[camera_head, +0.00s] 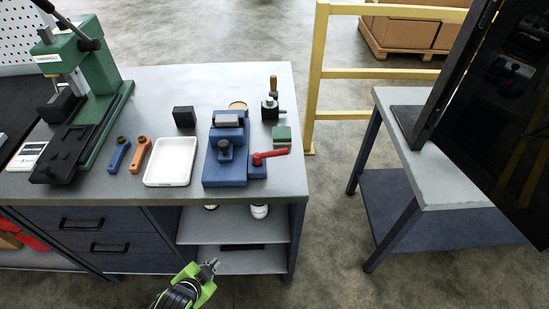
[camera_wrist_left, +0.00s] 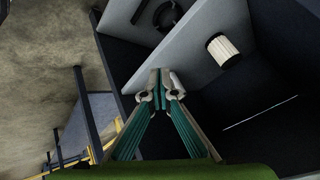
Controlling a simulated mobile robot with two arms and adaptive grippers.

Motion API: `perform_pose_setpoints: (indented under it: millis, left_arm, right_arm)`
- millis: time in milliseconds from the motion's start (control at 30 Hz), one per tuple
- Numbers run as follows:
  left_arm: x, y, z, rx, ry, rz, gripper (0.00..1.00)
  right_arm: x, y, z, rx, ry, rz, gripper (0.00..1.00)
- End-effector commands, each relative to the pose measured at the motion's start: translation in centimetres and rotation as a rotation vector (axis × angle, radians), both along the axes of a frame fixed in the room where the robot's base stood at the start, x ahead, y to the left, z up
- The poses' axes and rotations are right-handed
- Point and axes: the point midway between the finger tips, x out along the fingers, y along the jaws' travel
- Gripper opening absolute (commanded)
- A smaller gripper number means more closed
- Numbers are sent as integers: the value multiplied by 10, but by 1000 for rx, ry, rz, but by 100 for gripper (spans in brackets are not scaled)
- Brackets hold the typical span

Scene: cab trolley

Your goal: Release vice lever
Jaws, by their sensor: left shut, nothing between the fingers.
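The blue vice (camera_head: 226,150) stands on the workbench top near its right end. Its red lever (camera_head: 268,156) sticks out to the right at the vice's front right, with its grip to the right. My left gripper (camera_head: 212,265) is in front of the bench, below the top and before the open shelves, apart from the lever. In the left wrist view my left gripper (camera_wrist_left: 161,80) is shut and empty, its fingertips together. Neither the vice nor the lever shows clearly in the left wrist view. My right gripper is not in view.
A white tray (camera_head: 171,162), orange and blue tools, and a black block (camera_head: 184,116) lie left of the vice. A green block (camera_head: 281,138) sits close behind the lever. A green press (camera_head: 92,75) stands at left. A yellow railing (camera_head: 317,75) rises behind the right end.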

Motion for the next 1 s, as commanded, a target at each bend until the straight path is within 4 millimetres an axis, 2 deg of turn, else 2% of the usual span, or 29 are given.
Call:
perform_pose_setpoints:
  millis: [33,200,433,600,800,1000]
  left_arm:
    - [12,-9,31,9,-49,-42,0]
    - [36,-37,120,41,-188,-164,0]
    - [43,-68,219,78,-342,-291,0]
    - [58,-98,257,188,-574,-511,0]
    - [58,-128,294,303,-826,-715,0]
    - [53,-140,309,350,-935,-794,0]
  right_arm:
    - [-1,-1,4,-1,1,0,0]
    - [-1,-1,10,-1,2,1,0]
    - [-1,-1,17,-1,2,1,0]
    - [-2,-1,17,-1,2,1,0]
    - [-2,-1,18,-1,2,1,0]
    - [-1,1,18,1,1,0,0]
